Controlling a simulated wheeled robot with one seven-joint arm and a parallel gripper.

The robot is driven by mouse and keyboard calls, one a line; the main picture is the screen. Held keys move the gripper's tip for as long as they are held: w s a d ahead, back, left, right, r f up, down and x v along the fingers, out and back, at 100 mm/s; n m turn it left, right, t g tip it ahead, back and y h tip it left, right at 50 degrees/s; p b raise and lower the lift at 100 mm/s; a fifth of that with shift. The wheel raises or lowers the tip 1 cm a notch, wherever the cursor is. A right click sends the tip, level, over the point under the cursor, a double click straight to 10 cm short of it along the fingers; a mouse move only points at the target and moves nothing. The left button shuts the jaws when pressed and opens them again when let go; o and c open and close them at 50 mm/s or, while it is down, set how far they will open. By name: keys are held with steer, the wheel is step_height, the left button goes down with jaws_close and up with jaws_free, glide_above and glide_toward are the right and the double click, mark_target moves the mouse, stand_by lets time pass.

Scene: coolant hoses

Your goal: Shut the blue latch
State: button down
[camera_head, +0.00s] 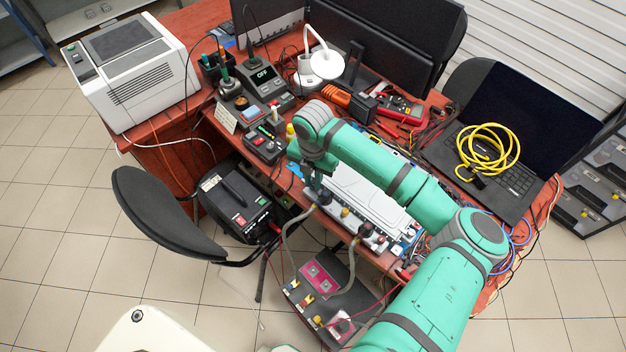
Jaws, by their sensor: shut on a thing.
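A silver-white unit (362,200) lies along the table's front edge, with several fittings on its front face. My gripper (314,192) points down at the left end of that face. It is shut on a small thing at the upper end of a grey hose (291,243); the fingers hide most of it. The hose runs down to a dark box (352,287) with red-pink windows on a lower level. A second grey hose (352,268) runs from the unit to this box.
My green arm crosses above the unit from the lower right. A black power supply (237,203) and a chair (165,215) stand left of the hoses. Soldering gear (262,82), a lamp (325,63) and a laptop (500,160) with a coiled yellow cable (488,150) crowd the table.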

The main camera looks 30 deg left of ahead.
mark_target(313, 184)
steer(key=c, duration=1.7)
jaws_free()
step_height(313, 184, up, 11)
steer(key=shift+f, duration=0.1)
